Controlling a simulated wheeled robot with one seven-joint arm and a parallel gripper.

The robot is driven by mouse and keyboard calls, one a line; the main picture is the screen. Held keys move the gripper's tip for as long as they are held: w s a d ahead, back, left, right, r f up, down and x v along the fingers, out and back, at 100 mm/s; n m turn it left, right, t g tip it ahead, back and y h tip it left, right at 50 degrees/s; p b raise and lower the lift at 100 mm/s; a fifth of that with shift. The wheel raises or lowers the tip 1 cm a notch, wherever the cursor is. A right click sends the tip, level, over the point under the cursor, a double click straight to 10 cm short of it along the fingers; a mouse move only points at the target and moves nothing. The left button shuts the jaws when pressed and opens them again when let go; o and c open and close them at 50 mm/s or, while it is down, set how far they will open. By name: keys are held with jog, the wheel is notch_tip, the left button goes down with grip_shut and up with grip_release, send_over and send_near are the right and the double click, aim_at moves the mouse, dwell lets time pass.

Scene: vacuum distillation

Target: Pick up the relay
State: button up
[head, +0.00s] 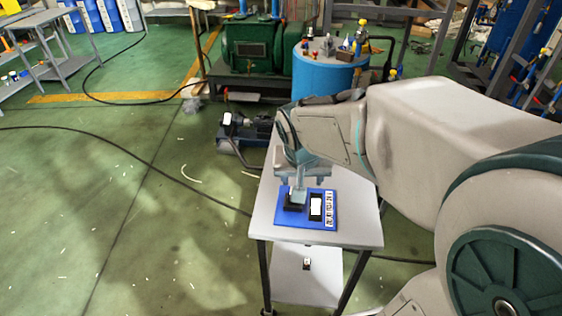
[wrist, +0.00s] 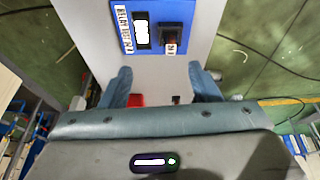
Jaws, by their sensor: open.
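A blue board (head: 283,218) lies on a small grey table, with a white label that seems to begin "RELAY" in the wrist view. A small dark block (wrist: 168,42), apparently the relay, sits on the board (wrist: 182,10) beside a black unit with a white display (wrist: 142,30). In the head view the block (head: 293,207) is partly hidden by my gripper (head: 298,190), which is over the board. In the wrist view my gripper's fingers (wrist: 162,82) are apart, and the block appears beyond their tips. I cannot tell the exact height gap.
The grey table (head: 355,225) has a lower shelf (head: 290,285) with a small dark item (head: 307,263) on it. A pump (head: 240,130) stands on the floor behind, near a blue drum (head: 325,75). A black cable crosses the green floor, which is mostly clear at left.

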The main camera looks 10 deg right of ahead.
jog(key=shift+m, duration=0.5)
jog(key=w+f, duration=0.2)
jog(key=f, duration=0.1)
jog(key=w+f+b, duration=0.1)
jog(key=w+f, duration=0.1)
jog(key=f, duration=0.2)
jog(key=w+f+b, duration=0.1)
jog(key=w+f, duration=0.2)
jog(key=shift+w+f, duration=0.1)
jog(key=shift+f, duration=0.3)
jog(key=shift+w+b+x, duration=0.15)
jog(key=shift+b+x, duration=0.15)
jog(key=shift+x, duration=1.15)
jog(key=shift+w+b+x, duration=0.1)
jog(key=shift+b+x, duration=0.15)
jog(key=shift+x, duration=1.2)
jog(key=shift+d+r, duration=0.15)
jog(key=c, duration=1.2)
jog(key=shift+o, duration=0.2)
jog(key=shift+r, duration=0.1)
